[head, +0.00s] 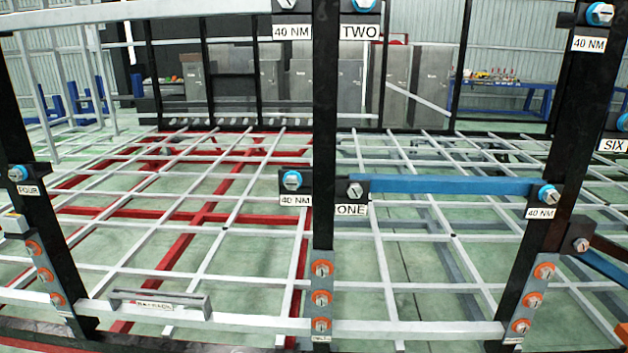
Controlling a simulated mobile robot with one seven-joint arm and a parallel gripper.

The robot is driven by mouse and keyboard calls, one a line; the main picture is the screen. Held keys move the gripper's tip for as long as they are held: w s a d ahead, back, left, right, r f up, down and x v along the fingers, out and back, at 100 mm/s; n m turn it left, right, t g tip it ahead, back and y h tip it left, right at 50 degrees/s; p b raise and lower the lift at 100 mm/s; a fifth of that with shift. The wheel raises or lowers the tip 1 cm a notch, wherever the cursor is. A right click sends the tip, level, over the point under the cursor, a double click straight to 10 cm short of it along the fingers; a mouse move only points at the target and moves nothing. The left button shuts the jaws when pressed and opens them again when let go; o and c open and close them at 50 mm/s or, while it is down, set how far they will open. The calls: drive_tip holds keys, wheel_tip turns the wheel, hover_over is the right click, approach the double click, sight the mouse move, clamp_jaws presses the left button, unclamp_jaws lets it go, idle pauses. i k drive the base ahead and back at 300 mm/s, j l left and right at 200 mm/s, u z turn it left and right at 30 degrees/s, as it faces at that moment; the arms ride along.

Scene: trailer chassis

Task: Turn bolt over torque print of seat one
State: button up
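The seat plate marked ONE (350,209) is on the right of the middle black post. A plain grey bolt (354,190) sits above it, on a black block at the left end of a blue bar. Left of the same post is a 40 NM print (294,201). A bolt with a blue ring (291,180) sits directly above that print. Another 40 NM print (540,212) is at the blue bar's right end, below another blue-ringed bolt (549,194). My gripper is not in view.
The middle black post (325,110) stands upright between the bolts. The blue bar (450,185) spans to the right post (575,120). Orange-ringed bolts (321,298) line the lower posts. A grey handled part (160,303) is on the front rail. White grid bars (225,230) lie behind.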

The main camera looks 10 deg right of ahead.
sight(548, 194)
drive_tip(key=z, duration=1.45)
drive_tip(key=l+z, duration=0.2)
drive_tip(key=l, duration=0.55)
drive_tip(key=i, duration=0.05)
